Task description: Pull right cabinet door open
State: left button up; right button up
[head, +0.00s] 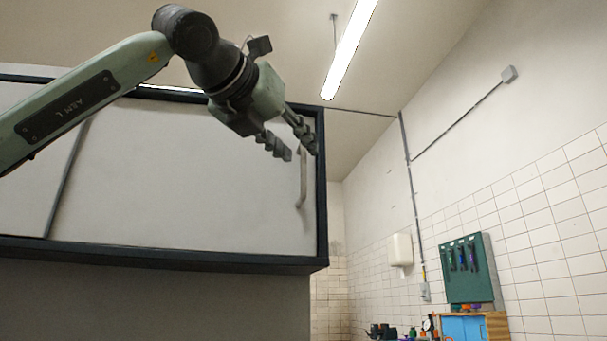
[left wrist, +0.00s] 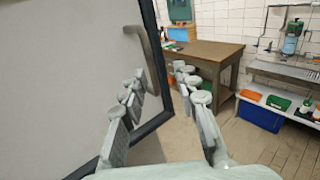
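The right cabinet door (head: 190,175) is a pale flat panel in a dark-framed wall cabinet, and it looks shut. Its curved metal bar handle (head: 302,185) stands near the door's right edge. In the left wrist view the handle (left wrist: 152,52) shows just beyond the fingertips. My left gripper (head: 299,152) is open and empty, by the handle's upper part. In the left wrist view its fingers (left wrist: 158,76) lie to either side of the handle's line; I cannot tell whether they touch it. My right gripper is not in view.
The cabinet's dark frame (head: 180,256) borders the door closely. To the right is open room before a tiled wall (head: 540,225) with a green tool board (head: 470,270). A wooden table (left wrist: 205,55) and a metal shelf (left wrist: 290,75) stand beyond the cabinet, with clear floor (left wrist: 255,145) between.

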aim_at(303, 154)
pick_arm(q)
jog(key=shift+n+t+y, duration=0.3)
jog(key=shift+t+y, duration=0.1)
jog(key=shift+y, duration=0.1)
jog(key=w, duration=0.2)
jog(key=w+d+r+p, duration=0.1)
jog(key=w, duration=0.1)
jog(key=w+p, duration=0.1)
jog(key=w, duration=0.1)
jog(key=shift+w+d+r, duration=0.25)
jog(key=shift+w+d, duration=0.1)
jog(key=shift+w, duration=0.05)
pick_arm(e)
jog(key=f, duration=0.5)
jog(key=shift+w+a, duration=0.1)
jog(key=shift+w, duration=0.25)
pick_arm(q)
jog(key=shift+c, duration=0.4)
grip_shut()
